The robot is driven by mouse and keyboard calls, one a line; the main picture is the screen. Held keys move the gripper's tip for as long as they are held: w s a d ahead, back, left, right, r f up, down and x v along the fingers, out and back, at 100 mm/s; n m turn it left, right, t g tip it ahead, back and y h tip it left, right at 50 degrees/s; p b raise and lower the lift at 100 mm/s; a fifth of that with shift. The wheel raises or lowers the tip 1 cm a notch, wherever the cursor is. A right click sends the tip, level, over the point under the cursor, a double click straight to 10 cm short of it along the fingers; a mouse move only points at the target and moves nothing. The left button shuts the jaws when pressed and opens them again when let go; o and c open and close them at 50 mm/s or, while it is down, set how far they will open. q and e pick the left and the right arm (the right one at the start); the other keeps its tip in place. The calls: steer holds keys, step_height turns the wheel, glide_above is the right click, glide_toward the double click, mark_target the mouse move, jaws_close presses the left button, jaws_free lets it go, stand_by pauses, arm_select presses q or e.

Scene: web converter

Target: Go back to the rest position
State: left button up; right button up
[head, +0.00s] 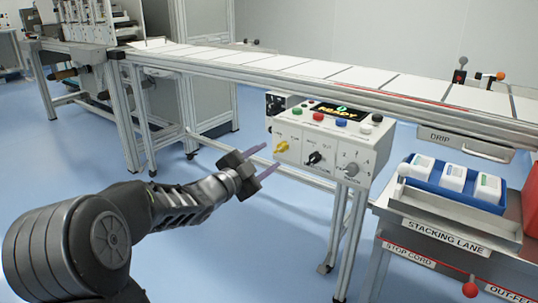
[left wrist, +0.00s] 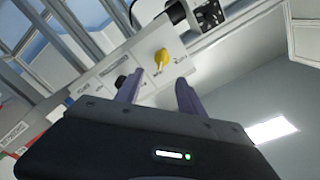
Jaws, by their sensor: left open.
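My left gripper (head: 262,161) is open and empty, held just left of the control box (head: 331,140) in the head view. Its two purple fingers point toward the box's front panel. In the left wrist view the open fingers (left wrist: 160,92) show below the yellow knob (left wrist: 162,58), with a gap between them. The yellow knob (head: 281,147) sits at the panel's left, beside a black knob (head: 314,158) and a grey knob (head: 351,169). Coloured buttons and a lit display (head: 343,111) are on top. I cannot tell whether the fingertips touch the panel. My right gripper is not in view.
A long conveyor (head: 330,73) with white sheets runs behind the box on metal legs. At right, a blue tray (head: 424,178) holds white packs above the stacking lane, with a red ball (head: 470,289) below. Blue floor is open around my left arm.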

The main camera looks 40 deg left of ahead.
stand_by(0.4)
